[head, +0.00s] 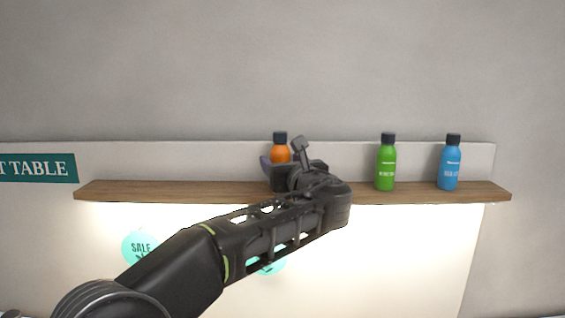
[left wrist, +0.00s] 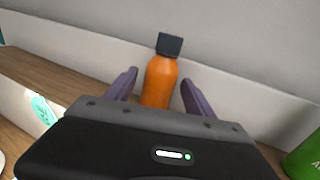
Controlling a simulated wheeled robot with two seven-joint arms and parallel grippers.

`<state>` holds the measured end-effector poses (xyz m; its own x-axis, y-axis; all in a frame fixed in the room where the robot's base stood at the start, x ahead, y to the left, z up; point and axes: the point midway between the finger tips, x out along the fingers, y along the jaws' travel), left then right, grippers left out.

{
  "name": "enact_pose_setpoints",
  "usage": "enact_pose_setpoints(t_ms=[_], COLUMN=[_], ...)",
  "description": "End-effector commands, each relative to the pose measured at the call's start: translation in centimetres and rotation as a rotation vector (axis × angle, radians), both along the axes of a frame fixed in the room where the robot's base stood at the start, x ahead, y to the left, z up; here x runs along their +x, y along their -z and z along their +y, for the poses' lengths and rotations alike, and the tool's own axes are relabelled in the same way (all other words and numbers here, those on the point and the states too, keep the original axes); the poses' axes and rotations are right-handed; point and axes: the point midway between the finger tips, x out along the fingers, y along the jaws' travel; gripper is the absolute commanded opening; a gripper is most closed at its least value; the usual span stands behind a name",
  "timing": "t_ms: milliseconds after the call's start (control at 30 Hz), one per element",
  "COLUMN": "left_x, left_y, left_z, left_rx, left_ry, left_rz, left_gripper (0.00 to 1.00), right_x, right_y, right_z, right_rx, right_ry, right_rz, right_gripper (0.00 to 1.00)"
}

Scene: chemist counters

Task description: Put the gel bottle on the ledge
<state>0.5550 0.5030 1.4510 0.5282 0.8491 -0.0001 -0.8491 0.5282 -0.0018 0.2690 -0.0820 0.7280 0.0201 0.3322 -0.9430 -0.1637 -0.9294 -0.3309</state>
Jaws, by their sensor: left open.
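An orange bottle (head: 281,153) with a dark cap stands upright on the wooden ledge (head: 140,190). Its lower part is hidden behind my left gripper (head: 283,166) in the head view. In the left wrist view the orange bottle (left wrist: 159,82) stands between the two purple fingers of my left gripper (left wrist: 158,88). The fingers are open, with a gap showing on each side of the bottle near the tips. The bottle's label is hidden, and its base is hidden behind the gripper body. My right gripper is out of view.
A green bottle (head: 386,163) and a blue bottle (head: 449,163) stand upright on the ledge to the right. The ledge's left part is clear. A low pale back panel (head: 230,160) rises behind it. A teal sign (head: 38,168) is at left.

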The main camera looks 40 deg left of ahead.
Motion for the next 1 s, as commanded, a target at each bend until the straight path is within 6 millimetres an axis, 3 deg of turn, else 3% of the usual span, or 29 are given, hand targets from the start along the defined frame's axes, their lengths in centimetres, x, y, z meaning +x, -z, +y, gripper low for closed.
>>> enact_pose_setpoints(t_ms=[267, 733, 1000], left_x=[-0.5, -5.2, -6.4], left_y=[0.1, 0.0, 0.0], left_z=[-1.1, -8.4, -10.2], left_rx=[0.0, 0.001, 0.0], left_ry=[0.003, 0.002, 0.0], left_rz=[-0.002, -0.002, 0.0], left_gripper=[0.62, 0.62, 0.62], right_x=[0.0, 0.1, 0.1], right_y=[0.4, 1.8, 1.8], right_z=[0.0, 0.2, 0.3], right_rx=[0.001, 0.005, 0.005], right_ry=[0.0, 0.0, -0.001], right_rz=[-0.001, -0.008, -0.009], right_gripper=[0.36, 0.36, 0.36])
